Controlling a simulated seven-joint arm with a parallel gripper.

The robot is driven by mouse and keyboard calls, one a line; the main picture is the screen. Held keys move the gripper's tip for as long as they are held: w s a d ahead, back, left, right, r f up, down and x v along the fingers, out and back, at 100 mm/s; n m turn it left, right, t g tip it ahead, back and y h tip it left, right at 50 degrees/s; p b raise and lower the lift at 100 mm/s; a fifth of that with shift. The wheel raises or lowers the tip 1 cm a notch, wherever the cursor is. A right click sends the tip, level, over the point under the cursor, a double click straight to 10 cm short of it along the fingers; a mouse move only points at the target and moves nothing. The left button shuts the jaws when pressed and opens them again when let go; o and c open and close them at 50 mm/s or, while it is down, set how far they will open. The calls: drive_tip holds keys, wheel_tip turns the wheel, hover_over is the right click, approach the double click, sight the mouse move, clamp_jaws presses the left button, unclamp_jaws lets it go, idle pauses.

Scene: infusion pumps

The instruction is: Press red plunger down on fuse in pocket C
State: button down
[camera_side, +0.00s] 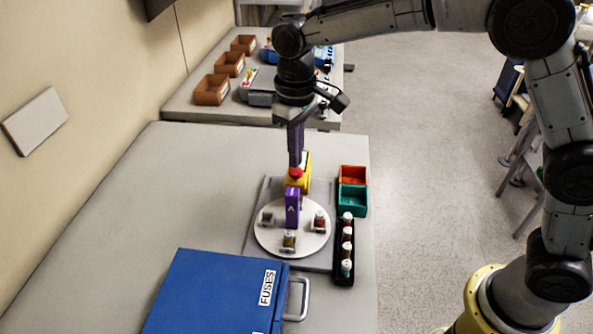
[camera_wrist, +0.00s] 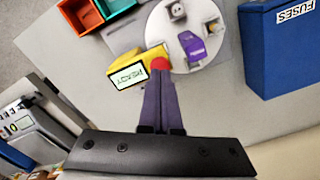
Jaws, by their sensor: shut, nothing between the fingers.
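My gripper (camera_side: 296,160) points straight down with its purple fingers shut and empty. Its tips are at the red plunger (camera_side: 295,173) on the yellow press (camera_side: 305,168); I cannot tell whether they touch it. In the wrist view the fingertips (camera_wrist: 160,78) overlap the edge of the red plunger (camera_wrist: 160,63), beside the press's lit display (camera_wrist: 127,76). The white round turntable (camera_side: 265,240) carries a purple block marked A (camera_side: 292,208) and several small pockets. A pocket with a fuse (camera_side: 289,240) is at the front; its letter is too small to read surely. The spot under the plunger is hidden.
A black rack (camera_side: 346,250) of several fuses stands right of the turntable. Orange (camera_side: 353,175) and teal (camera_side: 352,199) bins are behind it. A blue FUSES case (camera_side: 205,295) lies in front. The table's left side is clear.

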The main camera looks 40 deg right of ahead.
sight(296, 170)
drive_tip(key=shift+f, duration=1.15)
idle(0.4)
drive_tip(key=shift+r, duration=3.55)
